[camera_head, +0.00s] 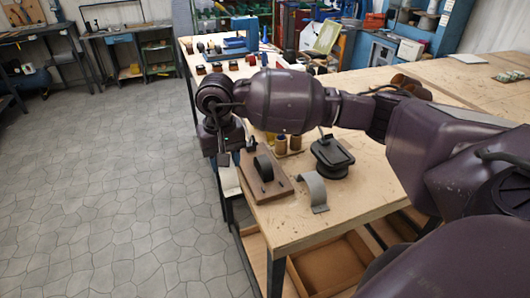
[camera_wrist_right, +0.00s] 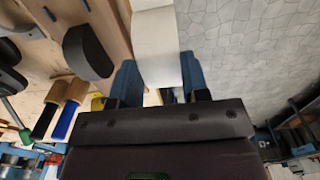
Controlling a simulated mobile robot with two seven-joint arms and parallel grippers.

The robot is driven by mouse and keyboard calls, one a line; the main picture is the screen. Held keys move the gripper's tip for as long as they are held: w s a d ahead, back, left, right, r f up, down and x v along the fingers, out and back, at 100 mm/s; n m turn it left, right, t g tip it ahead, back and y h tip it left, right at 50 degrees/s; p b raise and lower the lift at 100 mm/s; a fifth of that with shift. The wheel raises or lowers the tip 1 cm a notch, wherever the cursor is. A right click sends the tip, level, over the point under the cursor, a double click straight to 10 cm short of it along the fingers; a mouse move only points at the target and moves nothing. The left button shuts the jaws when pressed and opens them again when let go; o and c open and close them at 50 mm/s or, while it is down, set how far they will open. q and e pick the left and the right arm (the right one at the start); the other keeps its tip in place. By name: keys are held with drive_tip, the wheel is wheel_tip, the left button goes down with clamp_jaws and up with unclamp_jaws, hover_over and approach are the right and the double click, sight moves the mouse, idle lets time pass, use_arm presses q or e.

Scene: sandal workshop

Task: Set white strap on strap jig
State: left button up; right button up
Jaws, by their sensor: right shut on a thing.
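The white strap (camera_wrist_right: 156,45) is between the blue fingers of my right gripper (camera_wrist_right: 160,82), which is shut on it. In the head view the strap (camera_head: 229,181) hangs below my right gripper (camera_head: 224,160), at the left edge of the workbench. A brown board with a black arched form (camera_head: 264,168), which looks like the strap jig, lies just right of the strap. The black arch also shows in the wrist view (camera_wrist_right: 86,52), left of the strap and apart from it. My left gripper is not in view.
A grey curved piece (camera_head: 314,191) lies on the bench (camera_head: 300,228) right of the board. A dark stand (camera_head: 331,157) and small tan spools (camera_head: 295,143) are behind. Open floor (camera_head: 110,190) is left of the bench.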

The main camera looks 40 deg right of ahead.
sight(264, 161)
drive_tip(key=d, duration=0.3)
drive_tip(key=s+d+p, duration=0.1)
drive_tip(key=d, duration=0.2)
drive_tip(key=shift+s, duration=0.15)
drive_tip(key=d, duration=0.2)
drive_tip(key=s+d+f, duration=0.1)
drive_tip(key=shift+d+p, duration=0.35)
drive_tip(key=shift+p, duration=0.05)
drive_tip(key=shift+w+a+f, duration=0.1)
drive_tip(key=shift+f, duration=0.2)
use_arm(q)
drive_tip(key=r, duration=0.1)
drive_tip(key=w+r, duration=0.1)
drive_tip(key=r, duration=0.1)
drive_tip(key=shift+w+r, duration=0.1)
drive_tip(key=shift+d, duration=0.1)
use_arm(e)
drive_tip(key=shift+f, duration=0.15)
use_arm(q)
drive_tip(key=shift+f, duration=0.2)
use_arm(e)
drive_tip(key=o, duration=1)
drive_tip(key=shift+c, duration=0.2)
